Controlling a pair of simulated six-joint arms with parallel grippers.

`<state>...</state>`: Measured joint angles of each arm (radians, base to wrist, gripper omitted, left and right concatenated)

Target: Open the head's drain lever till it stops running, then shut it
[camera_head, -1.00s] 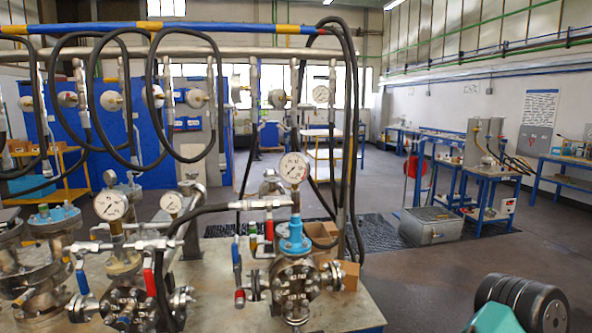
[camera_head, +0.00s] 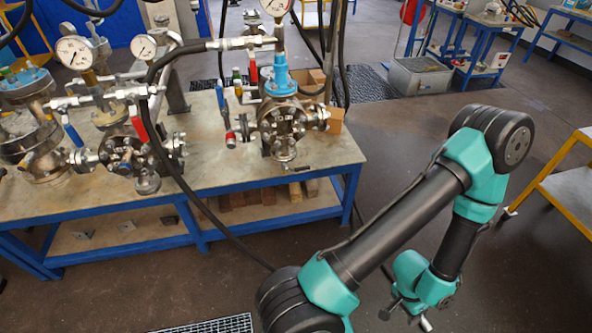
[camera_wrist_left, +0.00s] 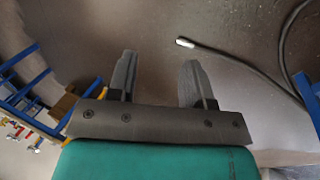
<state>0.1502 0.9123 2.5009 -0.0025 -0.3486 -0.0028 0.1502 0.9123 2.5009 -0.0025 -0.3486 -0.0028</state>
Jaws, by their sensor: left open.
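A flanged steel vessel head (camera_head: 283,122) with a blue neck and a pressure gauge stands near the right end of the bench in the head view. A red lever (camera_head: 252,72) and a blue lever (camera_head: 220,97) sit at its left, with a red-handled valve (camera_head: 230,138) below. A small dark lever (camera_head: 294,167) shows at its underside. I cannot tell which is the drain lever, or whether anything runs. My left gripper (camera_head: 405,318) hangs over the floor, right of the bench and well apart from it. In the left wrist view the gripper (camera_wrist_left: 158,68) is open and empty.
A second flanged vessel (camera_head: 127,155) with red and blue levers stands left on the blue-framed bench (camera_head: 120,190). A black hose (camera_head: 190,195) droops in front of the bench to the floor. A yellow-framed table (camera_head: 560,185) stands at the right. Open floor lies between.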

